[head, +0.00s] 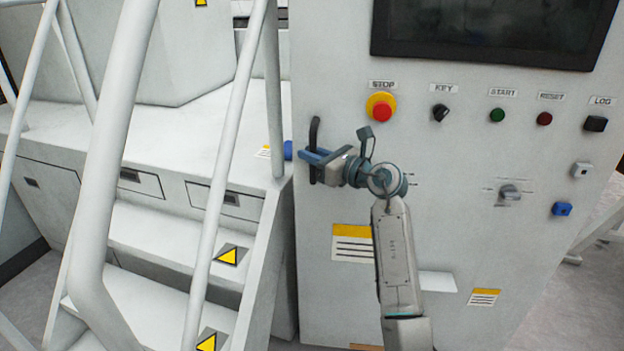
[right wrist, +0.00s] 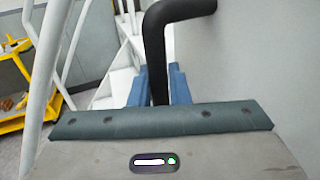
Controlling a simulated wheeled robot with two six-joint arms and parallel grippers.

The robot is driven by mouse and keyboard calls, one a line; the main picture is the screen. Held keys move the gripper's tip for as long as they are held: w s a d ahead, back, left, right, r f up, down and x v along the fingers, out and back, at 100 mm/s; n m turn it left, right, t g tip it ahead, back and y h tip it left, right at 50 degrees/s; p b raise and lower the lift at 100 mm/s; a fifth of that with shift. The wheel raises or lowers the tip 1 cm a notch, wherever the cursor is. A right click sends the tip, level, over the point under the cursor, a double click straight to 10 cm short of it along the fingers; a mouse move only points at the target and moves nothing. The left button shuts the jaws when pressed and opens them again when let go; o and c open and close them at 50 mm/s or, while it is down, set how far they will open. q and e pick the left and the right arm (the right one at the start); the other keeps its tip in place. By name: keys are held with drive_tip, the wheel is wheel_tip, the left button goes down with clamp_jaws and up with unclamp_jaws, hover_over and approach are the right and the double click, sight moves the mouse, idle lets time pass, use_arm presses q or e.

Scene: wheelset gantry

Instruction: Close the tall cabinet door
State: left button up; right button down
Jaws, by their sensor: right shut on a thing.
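The tall cabinet door (head: 450,150) is a light grey panel with a screen, buttons and labels, and it fills the right half of the head view. A black bar handle (head: 315,135) stands upright near its left edge. My right gripper (head: 314,158) is shut on this handle, with its blue fingers on either side of the bar. The right wrist view also shows the black handle (right wrist: 160,50) between the two blue fingers (right wrist: 157,88). I cannot tell from these views whether the door stands ajar. My left gripper is in neither view.
White stairs (head: 150,235) with tubular handrails (head: 115,130) stand just left of the cabinet. A red stop button (head: 382,107) and a rotary switch (head: 510,192) stick out from the panel. A yellow cart (right wrist: 40,110) shows at the left of the wrist view.

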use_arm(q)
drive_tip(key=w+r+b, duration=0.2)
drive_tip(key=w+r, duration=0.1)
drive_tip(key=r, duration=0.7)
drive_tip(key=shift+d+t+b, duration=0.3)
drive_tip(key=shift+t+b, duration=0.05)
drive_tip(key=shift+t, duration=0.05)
use_arm(e)
drive_tip(key=w+d+m+t+h, duration=0.2)
drive_tip(key=w+d, duration=0.1)
drive_tip(key=w, duration=1.1)
drive_tip(key=shift+w+d+r+t+h, duration=0.3)
drive_tip(key=shift+w+r+t+h, duration=0.1)
drive_tip(key=shift+r, duration=0.2)
drive_tip(key=c, duration=1.7)
unclamp_jaws()
drive_tip(key=shift+w, duration=0.1)
drive_tip(key=shift+o, duration=1.2)
drive_tip(key=shift+w+f, duration=0.25)
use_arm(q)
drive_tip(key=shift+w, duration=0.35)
use_arm(e)
drive_tip(key=shift+f, duration=0.25)
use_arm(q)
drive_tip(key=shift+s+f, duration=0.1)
use_arm(e)
drive_tip(key=shift+f, duration=0.15)
